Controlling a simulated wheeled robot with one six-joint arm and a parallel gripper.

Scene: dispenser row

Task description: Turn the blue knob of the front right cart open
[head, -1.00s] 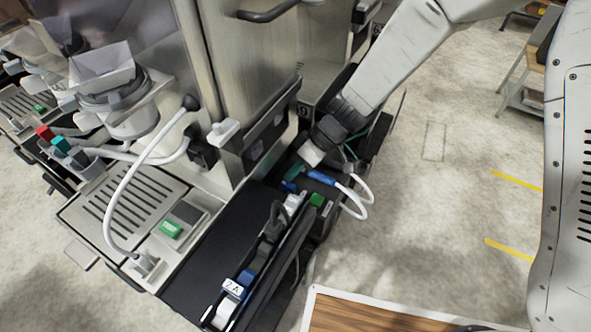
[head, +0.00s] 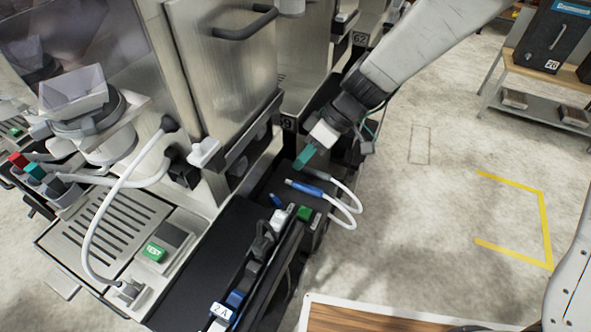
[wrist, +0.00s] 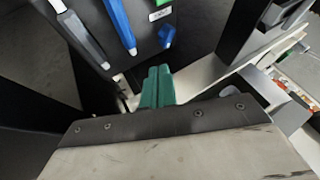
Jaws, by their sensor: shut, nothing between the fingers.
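The small blue knob (head: 276,200) sits on the black top of a cart (head: 262,186), left of the blue-handled wand. In the wrist view the blue knob (wrist: 167,37) shows beyond my fingertips, beside a small white label (wrist: 160,15). My gripper (head: 298,160) has teal fingers pressed together, empty, held above the cart top and apart from the knob. The closed fingers (wrist: 156,72) also show in the wrist view. I cannot tell from the knob's angle whether it is open.
A blue-handled wand (head: 304,187) with a white hose lies close to the knob; a grey wand (wrist: 80,35) lies beside it. A green button (head: 305,213) is near the cart's front. Steel cabinets (head: 225,80) stand left. Open floor (head: 420,215) lies right.

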